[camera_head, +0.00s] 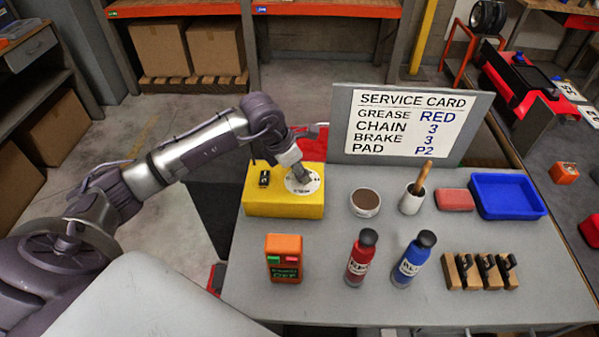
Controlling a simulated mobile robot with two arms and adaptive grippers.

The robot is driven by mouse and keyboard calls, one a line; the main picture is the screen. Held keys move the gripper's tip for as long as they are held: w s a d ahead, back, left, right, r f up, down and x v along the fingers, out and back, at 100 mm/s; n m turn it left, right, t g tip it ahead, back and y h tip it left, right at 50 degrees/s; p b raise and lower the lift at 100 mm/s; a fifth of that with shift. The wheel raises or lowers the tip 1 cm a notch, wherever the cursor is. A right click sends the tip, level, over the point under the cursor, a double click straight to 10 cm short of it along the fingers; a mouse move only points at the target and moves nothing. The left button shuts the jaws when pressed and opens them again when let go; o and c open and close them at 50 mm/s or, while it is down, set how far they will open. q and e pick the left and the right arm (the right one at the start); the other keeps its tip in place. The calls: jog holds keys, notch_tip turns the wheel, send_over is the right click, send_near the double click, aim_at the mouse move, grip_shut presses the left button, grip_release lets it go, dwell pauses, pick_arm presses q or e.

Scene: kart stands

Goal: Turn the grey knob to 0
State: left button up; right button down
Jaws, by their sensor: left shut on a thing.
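A yellow box (284,205) stands at the back left of the grey table. On its top is a round white dial plate (315,187) with dark marks too small to read. My left gripper (302,178) reaches down onto this dial from the upper left and is shut on the grey knob at its middle. The fingers cover the knob, so I cannot tell which mark it points to. A small black switch (264,178) sits on the box left of the dial. My right gripper is not in view.
A service card board (412,125) stands behind the box. A brown-filled cup (365,203), a cup with a brush (411,202), a red block (455,200) and a blue tray (506,196) stand to the right. An orange control box (284,257) and red and blue bottles stand in front.

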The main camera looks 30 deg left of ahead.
pick_arm(q)
jog(key=n+b, duration=0.1)
jog(key=n, duration=0.1)
jog(key=n+y+b, duration=0.1)
jog(key=n, duration=0.1)
jog(key=shift+d+f+n+t+y, duration=0.15)
jog(key=shift+n+t+y, duration=0.15)
jog(key=shift+s+d+n+y+b, duration=0.1)
jog(key=shift+n+y+b, duration=0.5)
jog(key=shift+n+b, duration=0.65)
jog(key=shift+n, duration=0.35)
jog(key=o, duration=1.1)
jog(key=shift+r, duration=0.35)
jog(key=v, duration=1.1)
jog(key=shift+s+r, duration=0.25)
